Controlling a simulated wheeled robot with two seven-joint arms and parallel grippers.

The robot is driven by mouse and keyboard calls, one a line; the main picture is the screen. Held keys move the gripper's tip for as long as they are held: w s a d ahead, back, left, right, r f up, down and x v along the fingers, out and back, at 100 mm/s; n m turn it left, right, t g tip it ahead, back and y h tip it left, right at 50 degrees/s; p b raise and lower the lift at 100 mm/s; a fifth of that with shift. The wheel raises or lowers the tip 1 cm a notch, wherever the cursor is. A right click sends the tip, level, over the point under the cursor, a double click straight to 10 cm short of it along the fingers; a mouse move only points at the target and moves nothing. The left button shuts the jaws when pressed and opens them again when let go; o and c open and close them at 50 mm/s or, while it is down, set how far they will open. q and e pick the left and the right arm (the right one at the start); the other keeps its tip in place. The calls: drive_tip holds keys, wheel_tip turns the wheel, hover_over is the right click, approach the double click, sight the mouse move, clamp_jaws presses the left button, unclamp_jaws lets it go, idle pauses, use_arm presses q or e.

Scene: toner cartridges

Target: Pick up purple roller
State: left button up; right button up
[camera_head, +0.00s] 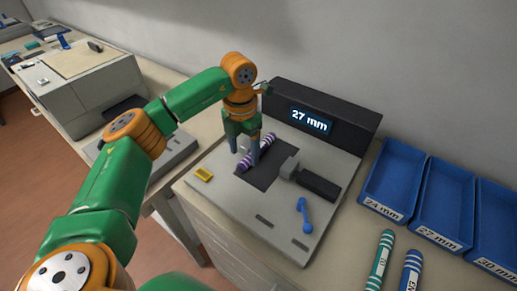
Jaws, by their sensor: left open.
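The purple roller (266,143) with white bands lies on the dark plate of a grey device. My left gripper (245,154) points down over the roller, with its blue-tipped fingers around the roller's middle or near end. The left gripper is open. The fingers hide part of the roller, and I cannot tell whether they touch it. My right gripper is not in view.
The device's display (311,121) reads 27 mm. A grey clamp block (289,167), blue lever (304,214) and yellow piece (203,174) are on it. Blue trays (443,213) stand at right. Green (380,262) and blue (410,272) rollers lie before them. A printer (85,91) stands at left.

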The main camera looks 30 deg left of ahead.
sight(245, 161)
use_arm(q)
wheel_tip(245, 161, down, 3)
drive_tip(key=shift+f, duration=0.2)
clamp_jaws()
